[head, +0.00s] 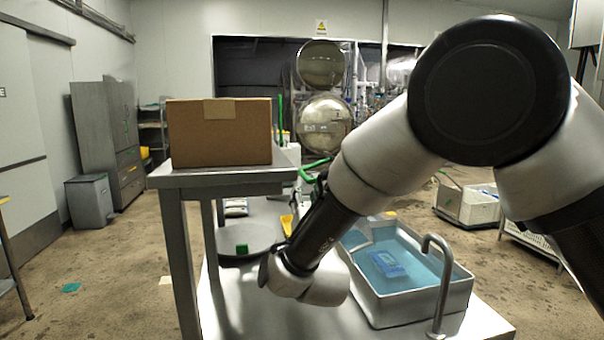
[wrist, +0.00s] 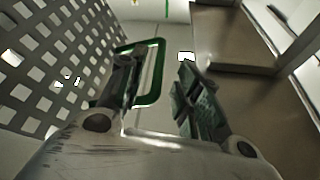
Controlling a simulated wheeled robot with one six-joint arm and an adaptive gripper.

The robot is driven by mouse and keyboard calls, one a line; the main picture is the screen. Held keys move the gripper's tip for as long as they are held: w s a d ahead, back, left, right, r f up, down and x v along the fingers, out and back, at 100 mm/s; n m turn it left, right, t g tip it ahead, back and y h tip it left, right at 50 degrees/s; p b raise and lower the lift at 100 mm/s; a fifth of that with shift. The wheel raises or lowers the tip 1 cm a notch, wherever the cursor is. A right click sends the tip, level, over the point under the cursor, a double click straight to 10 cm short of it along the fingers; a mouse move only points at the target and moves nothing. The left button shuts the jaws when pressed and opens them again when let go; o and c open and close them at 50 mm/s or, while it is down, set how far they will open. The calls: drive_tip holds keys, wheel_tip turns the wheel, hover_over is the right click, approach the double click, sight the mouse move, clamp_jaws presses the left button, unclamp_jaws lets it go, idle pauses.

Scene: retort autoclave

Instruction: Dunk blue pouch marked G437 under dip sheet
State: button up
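A blue pouch (head: 388,264) lies in the water of a grey metal basin (head: 459,290) in the head view; its marking is too small to read. My gripper (wrist: 158,85) shows in the wrist view with its two dark fingers apart. A green handle-like loop (wrist: 155,85) lies beyond the fingers, one side of it in the gap; I cannot tell if it touches them. A perforated panel (wrist: 52,62) stands to its left. I cannot tell whether this is the dip sheet. In the head view my arm mostly hides the gripper, and a green handle (head: 313,166) shows behind the arm.
A cardboard box (head: 219,133) sits on a raised metal stand (head: 215,180) left of my arm. A green block (head: 242,248) rests on a round dark plate (head: 262,238). A curved tap (head: 440,265) rises at the basin's right edge. The front of the bench is clear.

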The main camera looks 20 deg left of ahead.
sight(303, 172)
drive_tip(key=x, duration=0.7)
drive_tip(key=shift+w+a, duration=0.1)
drive_tip(key=shift+w, duration=0.15)
drive_tip(key=shift+c, duration=0.2)
clamp_jaws()
